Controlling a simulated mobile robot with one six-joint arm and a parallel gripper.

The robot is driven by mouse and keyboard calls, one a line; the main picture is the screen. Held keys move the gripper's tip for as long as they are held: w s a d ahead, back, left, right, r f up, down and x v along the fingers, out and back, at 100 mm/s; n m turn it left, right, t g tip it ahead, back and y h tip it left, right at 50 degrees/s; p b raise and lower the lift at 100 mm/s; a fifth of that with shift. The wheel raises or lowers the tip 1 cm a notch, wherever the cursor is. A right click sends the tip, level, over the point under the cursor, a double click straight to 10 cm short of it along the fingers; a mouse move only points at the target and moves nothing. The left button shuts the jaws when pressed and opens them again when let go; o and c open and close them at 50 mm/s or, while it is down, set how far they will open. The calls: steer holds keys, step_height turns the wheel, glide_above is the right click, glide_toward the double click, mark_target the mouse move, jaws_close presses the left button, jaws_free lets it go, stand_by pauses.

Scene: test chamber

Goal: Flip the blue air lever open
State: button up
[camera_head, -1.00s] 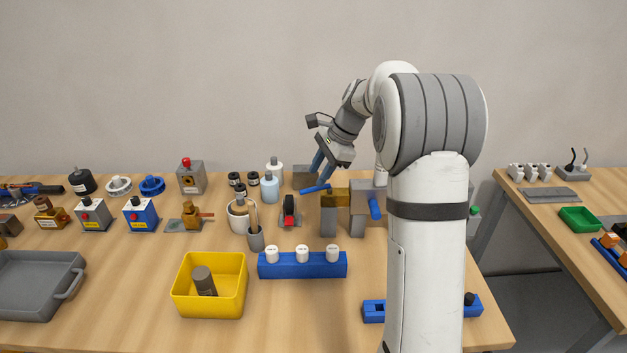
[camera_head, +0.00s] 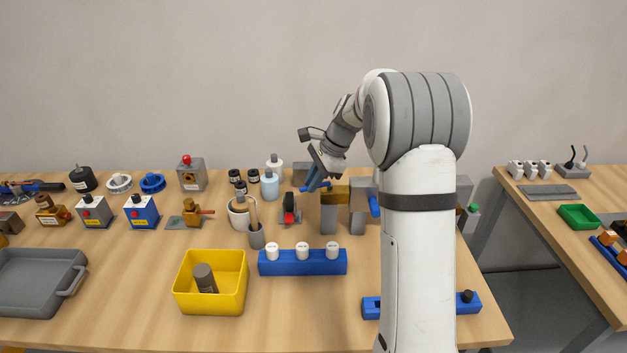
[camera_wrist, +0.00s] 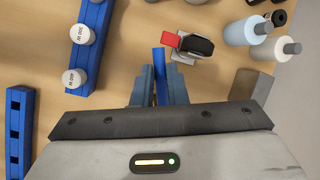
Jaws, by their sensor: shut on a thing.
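The blue air lever shows in the wrist view (camera_wrist: 160,64) as a narrow blue bar between my two fingers. My gripper (camera_wrist: 160,78) is shut on it, with the bar's end standing out past the fingertips. In the head view my gripper (camera_head: 316,179) is low over the back of the table, at the left of the brass-coloured valve body (camera_head: 336,193) on its grey stand. There the lever is hard to tell from my blue-grey fingers. Its joint with the valve is hidden in the wrist view.
A black-and-red switch (camera_head: 290,208) stands close to the left of my gripper. A blue rack (camera_head: 303,263) with white-capped pieces and a yellow bin (camera_head: 210,283) are nearer the front. Another blue handle (camera_head: 375,206) is right of the valve. Bare table lies at the front.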

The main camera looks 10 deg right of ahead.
jaws_close()
steer(key=shift+w+a+m+t+p, duration=0.1)
steer(key=shift+w+m+t+p, duration=0.3)
steer(key=shift+m, duration=0.8)
steer(key=shift+w, duration=0.15)
steer(key=o, duration=0.7)
jaws_free()
steer(key=b+v, duration=0.1)
steer(key=v, duration=0.7)
